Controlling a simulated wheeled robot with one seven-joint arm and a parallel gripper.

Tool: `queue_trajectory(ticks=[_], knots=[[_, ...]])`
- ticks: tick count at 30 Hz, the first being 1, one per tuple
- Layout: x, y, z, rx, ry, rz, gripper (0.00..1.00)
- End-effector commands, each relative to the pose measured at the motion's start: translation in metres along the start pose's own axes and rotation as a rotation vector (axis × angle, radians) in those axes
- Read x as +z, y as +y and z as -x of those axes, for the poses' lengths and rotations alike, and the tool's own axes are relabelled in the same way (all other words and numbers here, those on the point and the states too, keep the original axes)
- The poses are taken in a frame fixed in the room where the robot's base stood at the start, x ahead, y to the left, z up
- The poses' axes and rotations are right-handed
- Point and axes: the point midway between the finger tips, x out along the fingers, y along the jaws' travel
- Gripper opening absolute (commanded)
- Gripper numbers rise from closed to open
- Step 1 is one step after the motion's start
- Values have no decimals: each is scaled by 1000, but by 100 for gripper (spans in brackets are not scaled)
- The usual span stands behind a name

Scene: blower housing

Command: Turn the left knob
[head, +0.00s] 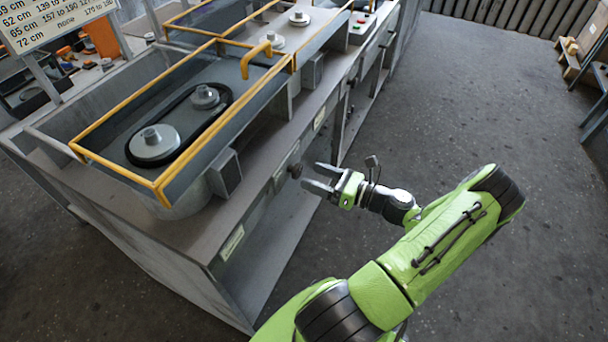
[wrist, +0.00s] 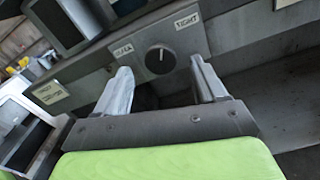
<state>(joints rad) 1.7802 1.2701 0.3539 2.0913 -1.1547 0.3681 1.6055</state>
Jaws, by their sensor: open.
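The left knob (wrist: 160,59) is a round dark knob with a light pointer mark, on the grey front panel of the bench. In the wrist view it lies between and beyond my fingertips. In the head view the knob (head: 295,171) sits just left of my gripper (head: 313,178). My gripper is open and empty, its fingers pointing at the panel, one on each side of the knob's line. In the wrist view my gripper (wrist: 160,68) shows a gap between its fingertips and the knob; I cannot tell its exact depth.
A label reading TIGHT (wrist: 187,20) is right of the knob, and a smaller label (wrist: 123,49) is left. A belt with two pulleys (head: 155,143) lies behind a yellow rail (head: 210,128) on the bench. Open floor (head: 440,110) lies to the right.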

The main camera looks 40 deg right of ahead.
Motion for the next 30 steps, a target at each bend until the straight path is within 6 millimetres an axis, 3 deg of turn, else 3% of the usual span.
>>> queue_trajectory(ticks=[3, 6, 15, 26, 30], knots=[[-2, 0, -24, 3, 1, 1, 71], [-1, 0, -36, 2, 0, 1, 71], [0, 0, -41, -1, 1, 0, 71], [0, 0, -40, -1, 1, 1, 17], [0, 0, -40, 0, 1, 27, 15]])
